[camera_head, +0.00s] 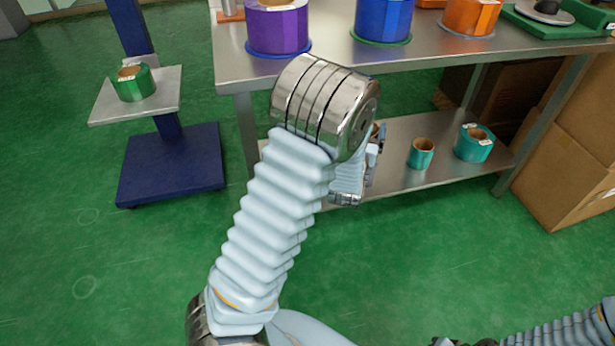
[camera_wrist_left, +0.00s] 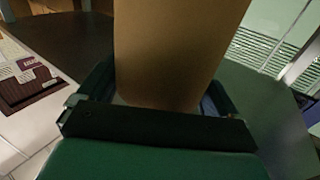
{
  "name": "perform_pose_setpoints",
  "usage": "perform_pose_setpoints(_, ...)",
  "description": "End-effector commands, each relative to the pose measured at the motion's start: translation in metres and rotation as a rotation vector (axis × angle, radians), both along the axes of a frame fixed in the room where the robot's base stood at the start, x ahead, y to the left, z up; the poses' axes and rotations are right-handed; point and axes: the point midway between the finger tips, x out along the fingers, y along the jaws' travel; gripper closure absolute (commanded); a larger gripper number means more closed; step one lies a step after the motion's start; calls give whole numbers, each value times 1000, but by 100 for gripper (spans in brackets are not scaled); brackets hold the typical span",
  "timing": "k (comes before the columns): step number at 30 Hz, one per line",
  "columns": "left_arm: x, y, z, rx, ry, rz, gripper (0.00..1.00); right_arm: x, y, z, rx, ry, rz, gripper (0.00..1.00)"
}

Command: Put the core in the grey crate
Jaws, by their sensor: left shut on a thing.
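The core (camera_wrist_left: 180,50) is a plain brown cardboard tube that fills the upper middle of the left wrist view. My left gripper (camera_wrist_left: 158,105) is shut on it, with dark fingers on either side. In the head view my left gripper (camera_head: 373,155) is mostly hidden behind my own forearm, in front of the steel table's lower shelf; the core cannot be made out clearly there. Only a dark part of what seems my right gripper (camera_head: 463,342) shows at the bottom edge, too little to tell its state. I see no grey crate in either view.
A steel table (camera_head: 330,62) carries purple (camera_head: 278,27), blue (camera_head: 383,18) and orange (camera_head: 470,15) rolls. Its lower shelf (camera_head: 395,172) holds two teal rolls (camera_head: 473,143). A blue stand's plate (camera_head: 105,105) bears a green roll (camera_head: 133,83). Cardboard boxes (camera_head: 570,160) stand right. Green floor is open in front.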

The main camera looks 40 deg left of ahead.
Motion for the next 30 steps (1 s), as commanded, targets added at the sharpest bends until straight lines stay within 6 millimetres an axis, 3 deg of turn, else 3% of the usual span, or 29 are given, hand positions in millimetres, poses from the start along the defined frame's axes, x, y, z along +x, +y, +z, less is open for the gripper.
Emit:
perform_pose_setpoints(1,0,17,-34,3,-4,82,39,0,-3,-34,-3,0,-5,100)
perform_pose_setpoints(4,-6,53,-60,0,-4,259,39,2,-7,-61,-10,-3,-14,100)
perform_pose_setpoints(9,-21,90,-90,-19,1,469,39,4,-12,-88,-16,-6,-23,100)
perform_pose_setpoints(13,-22,103,-98,-29,6,536,39,5,-13,-93,-17,-6,-25,100)
perform_pose_setpoints(17,-1,115,-110,-29,8,547,39,5,-13,-96,-17,-6,-25,100)
perform_pose_setpoints(24,58,142,-139,-29,7,545,39,4,-12,-104,-15,-4,-24,100)
perform_pose_setpoints(30,82,152,-172,-29,9,543,39,4,-11,-111,-12,-3,-22,100)
